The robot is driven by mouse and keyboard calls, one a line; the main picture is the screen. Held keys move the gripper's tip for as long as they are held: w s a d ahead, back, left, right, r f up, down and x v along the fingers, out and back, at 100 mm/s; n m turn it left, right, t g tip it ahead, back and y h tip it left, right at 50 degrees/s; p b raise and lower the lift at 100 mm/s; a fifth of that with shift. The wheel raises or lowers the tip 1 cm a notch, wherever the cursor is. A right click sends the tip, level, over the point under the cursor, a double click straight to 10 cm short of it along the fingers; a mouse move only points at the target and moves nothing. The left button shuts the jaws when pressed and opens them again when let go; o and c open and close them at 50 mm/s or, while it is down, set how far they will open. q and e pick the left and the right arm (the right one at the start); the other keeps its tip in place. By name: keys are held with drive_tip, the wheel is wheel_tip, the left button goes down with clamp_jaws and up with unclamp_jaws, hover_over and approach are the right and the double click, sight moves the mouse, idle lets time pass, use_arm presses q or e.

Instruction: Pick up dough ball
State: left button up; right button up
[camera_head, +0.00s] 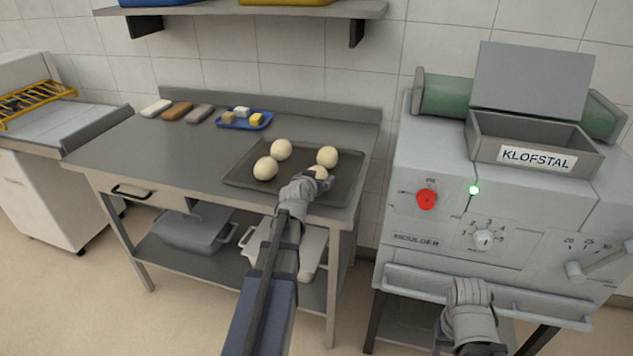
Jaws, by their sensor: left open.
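Several pale, round dough balls lie on the dark baking tray (240,178) on the steel table. One dough ball (281,149) is at the back left, one (265,168) at the front left and one (327,156) at the back right. My left gripper (322,180) is open at the front right dough ball (317,171). It partly hides that ball, and I cannot tell whether it touches it. My right arm shows at the bottom right, in front of the moulder (450,160); its gripper fingers do not show.
A blue tray (232,126) with small blocks and several coloured bars (177,111) lie at the back of the table (160,150). A shelf (290,9) hangs above. The KLOFSTAL moulder stands close on the right. The table's left half is mostly clear.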

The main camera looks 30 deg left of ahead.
sight(316, 169)
use_arm(q)
drive_tip(key=shift+c, duration=0.4)
drive_tip(key=c, duration=1.2)
drive_tip(key=shift+r, duration=0.1)
drive_tip(key=shift+c, duration=0.2)
wheel_tip(316, 169, up, 10)
drive_tip(key=p, duration=1)
